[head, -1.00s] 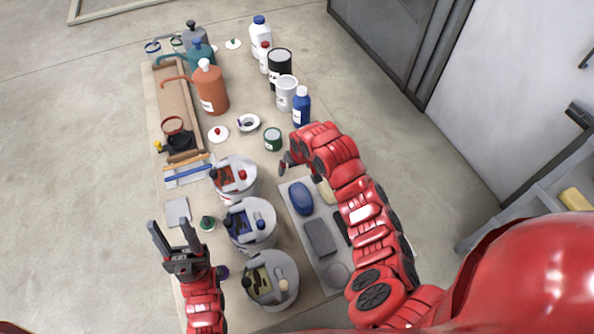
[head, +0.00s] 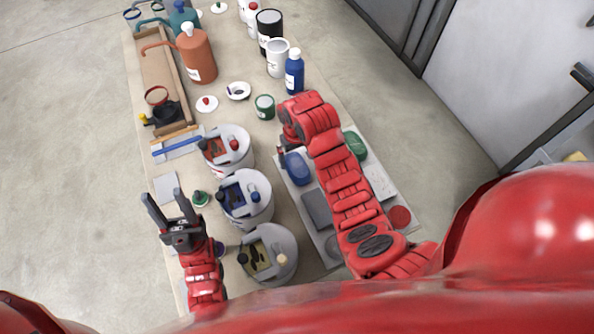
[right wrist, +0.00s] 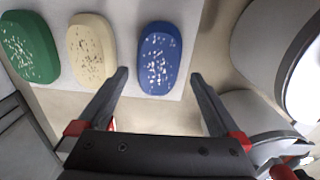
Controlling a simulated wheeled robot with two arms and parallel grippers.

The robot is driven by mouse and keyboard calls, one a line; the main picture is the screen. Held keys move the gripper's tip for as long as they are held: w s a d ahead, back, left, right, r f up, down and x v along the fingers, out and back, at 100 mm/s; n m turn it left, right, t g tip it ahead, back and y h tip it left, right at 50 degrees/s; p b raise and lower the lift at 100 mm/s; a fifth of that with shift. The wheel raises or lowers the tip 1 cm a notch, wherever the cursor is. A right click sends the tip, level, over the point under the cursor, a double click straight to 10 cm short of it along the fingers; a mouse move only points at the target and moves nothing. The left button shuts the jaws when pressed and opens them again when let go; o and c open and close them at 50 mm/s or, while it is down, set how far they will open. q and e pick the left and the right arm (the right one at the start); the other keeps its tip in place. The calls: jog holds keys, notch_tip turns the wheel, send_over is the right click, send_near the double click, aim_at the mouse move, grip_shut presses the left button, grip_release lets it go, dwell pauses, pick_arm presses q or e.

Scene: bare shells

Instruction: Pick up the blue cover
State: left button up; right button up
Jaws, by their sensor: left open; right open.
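The blue cover (head: 297,168) is a smooth rounded oval lying on a pale tray (head: 293,195) at the right side of the table. In the right wrist view the blue cover (right wrist: 159,60) shows pale speckles and lies ahead, between the lines of the two fingers. My right gripper (right wrist: 160,77) is open and empty, with its fingertips at the cover's near end; I cannot tell the height gap. In the head view my right arm hides most of this gripper. My left gripper (head: 162,194) is open and empty over the table's left edge.
A cream cover (right wrist: 92,50) and a green cover (right wrist: 29,47) lie beside the blue one. Several grey buckets, one a blue-paint bucket (head: 243,199), stand left of the tray. A blue bottle (head: 294,73) and an orange jug (head: 196,57) stand farther back.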

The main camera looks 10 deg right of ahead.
aim_at(297, 164)
jog(key=shift+f+p, duration=0.25)
jog(key=shift+p, duration=0.15)
notch_tip(297, 164, down, 4)
jog(key=shift+w+d+r+p, duration=0.1)
jog(key=shift+w+r+p, duration=0.1)
jog(key=shift+p, duration=0.9)
jog(key=shift+f, duration=0.65)
jog(key=c, duration=1.2)
jog(key=shift+r, duration=0.1)
